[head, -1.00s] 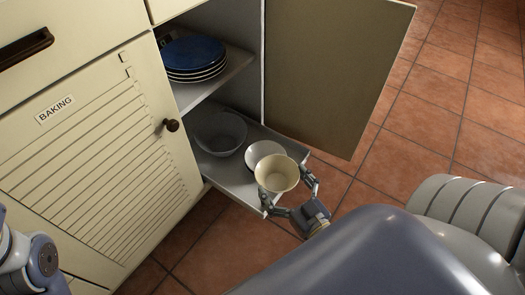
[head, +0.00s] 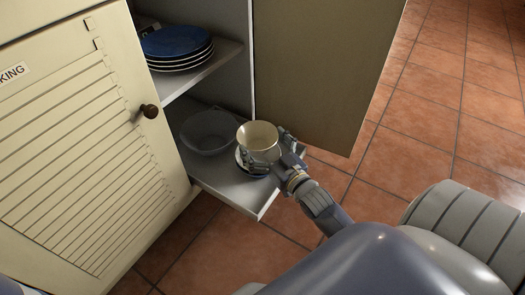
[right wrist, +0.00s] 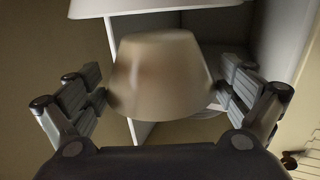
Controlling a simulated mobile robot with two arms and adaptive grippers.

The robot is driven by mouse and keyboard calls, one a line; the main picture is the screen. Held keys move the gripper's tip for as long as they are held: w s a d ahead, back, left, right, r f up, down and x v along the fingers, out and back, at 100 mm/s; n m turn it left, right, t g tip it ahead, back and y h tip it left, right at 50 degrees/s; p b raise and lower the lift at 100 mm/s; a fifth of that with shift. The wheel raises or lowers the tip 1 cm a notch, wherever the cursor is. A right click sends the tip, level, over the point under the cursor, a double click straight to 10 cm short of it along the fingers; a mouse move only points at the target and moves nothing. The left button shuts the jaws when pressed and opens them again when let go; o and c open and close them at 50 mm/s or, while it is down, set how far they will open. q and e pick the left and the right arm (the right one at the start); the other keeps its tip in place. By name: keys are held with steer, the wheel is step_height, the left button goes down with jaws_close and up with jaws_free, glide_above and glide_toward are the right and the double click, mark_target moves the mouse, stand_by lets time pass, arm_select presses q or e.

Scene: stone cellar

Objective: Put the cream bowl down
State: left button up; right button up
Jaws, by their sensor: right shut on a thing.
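The cream bowl (head: 258,135) is upright over the lower cabinet shelf (head: 238,198), near its front right side. My right gripper (head: 268,158) is shut on it from the near right side. In the right wrist view the cream bowl (right wrist: 163,75) sits between the two fingers of my right gripper (right wrist: 163,97). A pale dish (head: 243,165) shows partly below the bowl and is mostly hidden. I cannot tell whether the bowl touches the dish or the shelf. My left gripper is out of view.
A grey bowl (head: 207,133) stands to the left on the same shelf. Blue and white plates (head: 178,45) are stacked on the shelf above. The open cabinet door (head: 325,70) rises at the right, and a closed louvred door (head: 85,150) is at the left.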

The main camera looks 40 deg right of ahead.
steer(key=shift+f+b, duration=0.3)
steer(key=shift+f, duration=0.4)
steer(key=shift+r, duration=0.1)
steer(key=shift+f, duration=0.6)
steer(key=o, duration=0.8)
